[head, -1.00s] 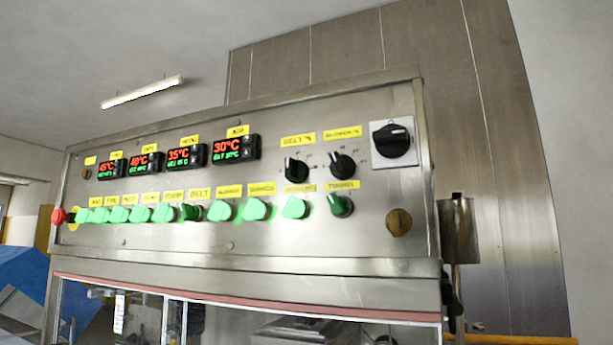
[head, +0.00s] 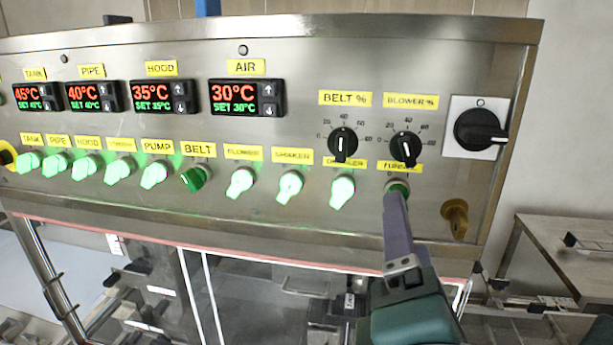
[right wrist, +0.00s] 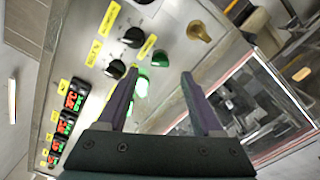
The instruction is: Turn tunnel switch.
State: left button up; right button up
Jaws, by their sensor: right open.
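The tunnel switch (head: 397,186) is a dark green, unlit knob under the yellow tunnel label (head: 400,167), at the right end of the lower switch row in the head view. My right gripper (head: 396,198) comes up from below, its purple fingers seen edge-on and covering the switch's lower part. In the right wrist view the open fingers (right wrist: 161,76) point at the panel, with the switch (right wrist: 160,59) showing just beyond the gap between them. Contact cannot be told. My left gripper is not in view.
Left of the switch is a lit green switch (head: 342,191). Above are the belt dial (head: 343,143) and blower dial (head: 405,147). A brass knob (head: 455,215) sticks out to the right, below a black rotary switch (head: 479,130). A steel table (head: 585,240) stands at right.

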jog(key=p+x, duration=0.2)
jog(key=x, duration=0.4)
jog(key=shift+w, duration=0.2)
jog(key=shift+d, duration=0.1)
jog(key=shift+f, duration=0.1)
grip_shut()
